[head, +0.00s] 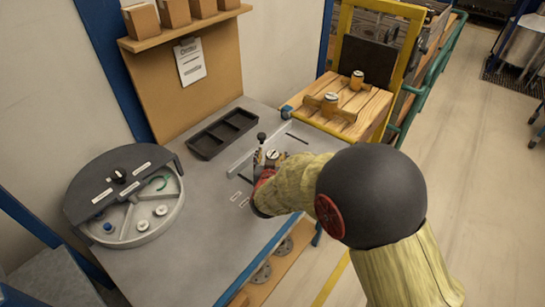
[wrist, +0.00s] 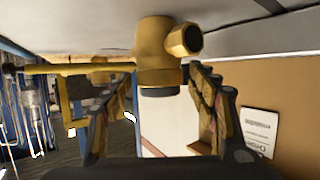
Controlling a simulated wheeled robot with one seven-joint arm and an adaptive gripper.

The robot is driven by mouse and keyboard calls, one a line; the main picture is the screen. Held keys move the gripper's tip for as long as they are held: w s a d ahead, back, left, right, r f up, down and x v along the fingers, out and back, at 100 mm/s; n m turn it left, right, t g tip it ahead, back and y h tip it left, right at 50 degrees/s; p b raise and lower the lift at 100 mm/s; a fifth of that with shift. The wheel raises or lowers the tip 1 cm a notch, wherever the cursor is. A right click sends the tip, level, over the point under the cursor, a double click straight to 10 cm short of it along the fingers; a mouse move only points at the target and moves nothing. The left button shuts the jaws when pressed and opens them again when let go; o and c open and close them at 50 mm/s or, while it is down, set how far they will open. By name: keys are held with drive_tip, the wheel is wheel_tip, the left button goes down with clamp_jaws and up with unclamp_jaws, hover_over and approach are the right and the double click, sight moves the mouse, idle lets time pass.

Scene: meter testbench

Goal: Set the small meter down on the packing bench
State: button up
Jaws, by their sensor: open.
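A small brass meter with a pale round top (head: 272,155) is at the end of my arm, over or on the grey bench (head: 215,195). In the wrist view, the brass meter body (wrist: 157,55) with its hexagonal end is at the fingertips. My gripper (wrist: 160,82) is open, with one finger on each side of the meter's lower part in the picture. My gripper in the head view (head: 266,168) is partly hidden by my forearm. Whether the meter rests fully on the bench is hard to see.
A round test fixture (head: 150,225) fills the grey bench's left. A black divided tray (head: 222,133) lies behind the meter. A black-knobbed lever (head: 261,137) and low metal rail (head: 240,163) are close by. A yellow frame (head: 407,60) rises beside the slatted top.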

drive_tip(key=shift+r, duration=0.15)
drive_tip(key=shift+s+r, duration=0.1)
drive_tip(key=shift+s, duration=0.1)
drive_tip(key=d+p+v, duration=0.1)
drive_tip(key=p+v, duration=0.3)
drive_tip(key=v, duration=0.8)
drive_tip(key=s+d+r+n+g+y, duration=0.1)
drive_tip(key=s+r+g+y, duration=0.1)
drive_tip(key=r, duration=0.4)
drive_tip(key=s+d+r+g+y, duration=0.1)
drive_tip(key=s+r+y, duration=0.1)
drive_tip(key=r, duration=0.3)
drive_tip(key=s+d+r+g+h, duration=0.1)
drive_tip(key=s+d+r+g, duration=0.1)
drive_tip(key=s+d, duration=0.6)
drive_tip(key=s+d+r+g+h, duration=0.2)
drive_tip(key=s+d, duration=0.7)
drive_tip(key=s, duration=0.5)
drive_tip(key=shift+s+r+g, duration=0.15)
drive_tip(key=shift+s+g, duration=0.1)
drive_tip(key=shift+g, duration=0.45)
